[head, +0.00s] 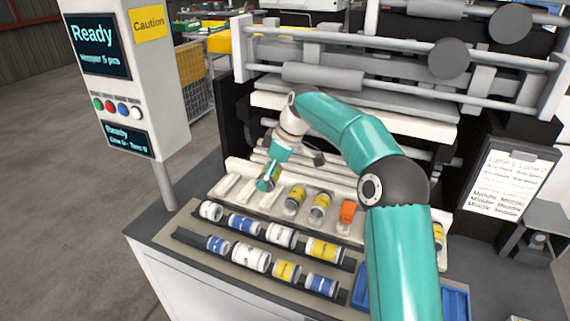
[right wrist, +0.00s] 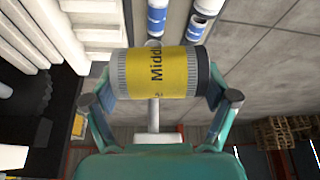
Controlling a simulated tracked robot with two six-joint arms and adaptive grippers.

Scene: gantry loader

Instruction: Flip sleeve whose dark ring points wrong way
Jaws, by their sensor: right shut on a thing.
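My right gripper (head: 270,178) is shut on a yellow sleeve (right wrist: 170,73) over the left part of the white slotted plate (head: 232,188). In the right wrist view the sleeve lies crosswise between the two fingers (right wrist: 163,100). Its label reads "Middl", its dark ring (right wrist: 203,72) is at the right end and a grey ribbed end is at the left. Two more yellow sleeves (head: 295,198) (head: 320,205) sit in the plate to its right. Two dark rails in front hold white, blue and yellow sleeves (head: 323,249). Their ring directions are too small to tell. My left gripper is not in view.
An orange block (head: 347,212) stands on the plate, and another yellow piece (head: 438,232) is partly behind my arm. A blue tray (head: 456,302) is at the front right. The gantry machine (head: 350,75) rises behind, the control panel (head: 125,80) at left.

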